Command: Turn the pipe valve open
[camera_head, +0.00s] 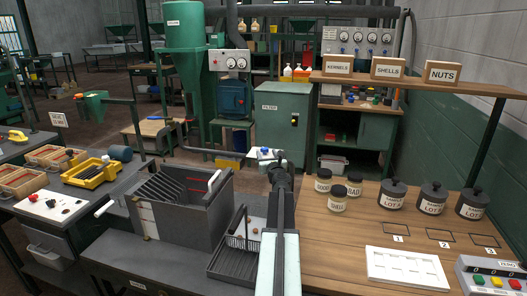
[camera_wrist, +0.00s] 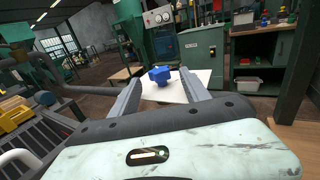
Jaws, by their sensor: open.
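A small blue knob-like piece (camera_wrist: 160,74) stands in front of a white sheet or plate (camera_wrist: 179,93); it looks like the valve handle, but I cannot tell its turn. In the head view the blue piece (camera_head: 265,152) is small, just beyond the arm's end. My gripper (camera_wrist: 162,80) is open and empty, its two grey fingers apart on either side of the blue piece in the wrist view. The gap in depth between fingers and blue piece is unclear. In the head view my gripper (camera_head: 280,167) is dark and seen from behind, partly covering the area.
A grey pipe (camera_head: 215,152) runs toward the blue piece from the left. A green filter cabinet (camera_head: 283,115) stands behind. A wooden bench (camera_head: 365,228) with jars is at right.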

